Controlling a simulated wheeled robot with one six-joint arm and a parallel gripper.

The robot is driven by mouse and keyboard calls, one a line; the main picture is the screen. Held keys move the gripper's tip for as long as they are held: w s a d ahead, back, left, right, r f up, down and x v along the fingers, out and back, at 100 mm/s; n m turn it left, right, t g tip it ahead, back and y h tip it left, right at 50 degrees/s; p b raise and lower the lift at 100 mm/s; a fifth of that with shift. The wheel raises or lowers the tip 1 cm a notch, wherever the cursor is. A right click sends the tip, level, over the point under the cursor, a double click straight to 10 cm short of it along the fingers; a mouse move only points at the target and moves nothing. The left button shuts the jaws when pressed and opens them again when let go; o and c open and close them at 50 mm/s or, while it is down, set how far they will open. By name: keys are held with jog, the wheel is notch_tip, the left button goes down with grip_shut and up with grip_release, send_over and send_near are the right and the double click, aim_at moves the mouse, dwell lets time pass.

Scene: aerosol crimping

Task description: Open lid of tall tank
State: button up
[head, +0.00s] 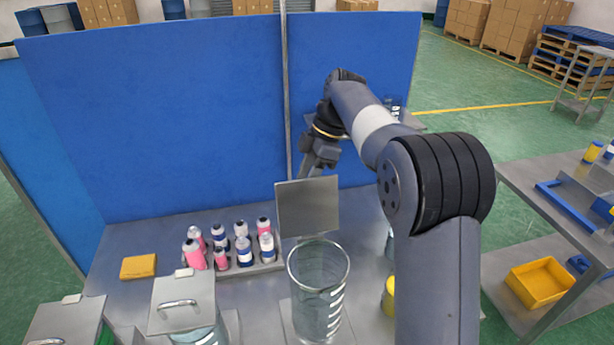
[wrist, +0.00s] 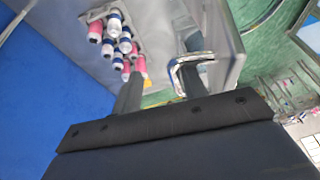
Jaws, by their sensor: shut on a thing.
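The tall tank (head: 318,300) is a clear, open-topped cylinder with white level marks, at the front middle of the bench in the head view. Its square grey metal lid (head: 308,207) stands upright at the tank's back edge, swung away from the round mouth. My gripper (head: 312,168) is behind the lid's top edge and is shut on the lid's handle. In the wrist view the shiny handle (wrist: 188,62) loops around the right finger, with the grey lid behind it. The exact grip contact is partly hidden.
Pink and blue-white bottles (head: 222,250) stand in a rack left of the lid. A shorter lidded tank (head: 182,303) is at front left, a yellow block (head: 138,267) beyond. A blue partition (head: 160,120) closes the back. My arm covers the bench's right side.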

jog(key=shift+w+d, duration=0.1)
jog(key=shift+d, duration=0.05)
jog(key=v, duration=1)
jog(key=shift+r, duration=0.4)
jog(key=w+x, duration=0.1)
jog(key=x, duration=0.5)
jog(key=shift+s+f, duration=0.3)
jog(key=shift+s, duration=0.2)
jog(key=shift+r, duration=0.15)
